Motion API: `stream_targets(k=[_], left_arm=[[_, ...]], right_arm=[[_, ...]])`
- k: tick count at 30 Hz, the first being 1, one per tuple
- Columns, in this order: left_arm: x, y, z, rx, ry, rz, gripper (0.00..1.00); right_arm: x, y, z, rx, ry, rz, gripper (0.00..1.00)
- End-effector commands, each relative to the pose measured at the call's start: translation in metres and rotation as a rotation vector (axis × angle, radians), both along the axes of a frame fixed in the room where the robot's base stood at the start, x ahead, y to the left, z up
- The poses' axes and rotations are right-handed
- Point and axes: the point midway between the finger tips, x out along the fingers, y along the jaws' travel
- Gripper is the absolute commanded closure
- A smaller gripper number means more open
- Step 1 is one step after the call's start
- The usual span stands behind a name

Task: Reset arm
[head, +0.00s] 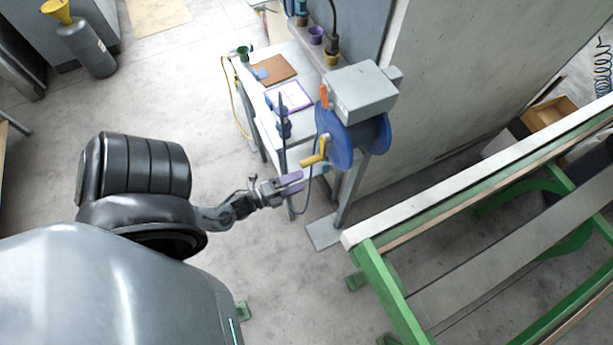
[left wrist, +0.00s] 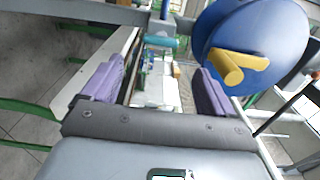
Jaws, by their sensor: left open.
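My left gripper (head: 291,183) has purple finger pads and reaches out in front of the blue reel machine (head: 341,138). In the left wrist view the two purple fingers of the gripper (left wrist: 158,88) stand wide apart with nothing held between them. The blue reel disc (left wrist: 255,45) with its yellow crank handle (left wrist: 232,66) is beyond the right finger in that view. In the head view the yellow handle (head: 315,156) is just above the fingertips; I cannot tell whether they touch. My right gripper is not in view.
A white bench (head: 268,118) holds a purple-edged tray (head: 290,96) and a brown board (head: 275,69). A green-framed table (head: 390,283) with a pale edge stands at the right. A grey gas cylinder (head: 88,50) stands at the upper left.

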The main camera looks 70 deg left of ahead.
Motion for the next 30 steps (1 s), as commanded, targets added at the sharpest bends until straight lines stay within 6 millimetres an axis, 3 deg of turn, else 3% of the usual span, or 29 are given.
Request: stream_targets(k=[6, 20, 26, 30], left_arm=[[-0.013, -0.001, 0.000, 0.000, 0.001, 0.000, 0.13], [-0.013, -0.002, 0.000, -0.003, 0.001, 0.001, 0.13], [0.004, -0.009, -0.002, -0.115, 0.046, 0.047, 0.13], [0.029, -0.025, -0.007, -0.322, 0.141, 0.129, 0.13]], right_arm=[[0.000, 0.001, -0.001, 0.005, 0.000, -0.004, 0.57], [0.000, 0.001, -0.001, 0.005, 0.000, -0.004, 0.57], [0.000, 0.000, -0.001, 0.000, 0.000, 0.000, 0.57], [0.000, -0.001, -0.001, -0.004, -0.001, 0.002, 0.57]])
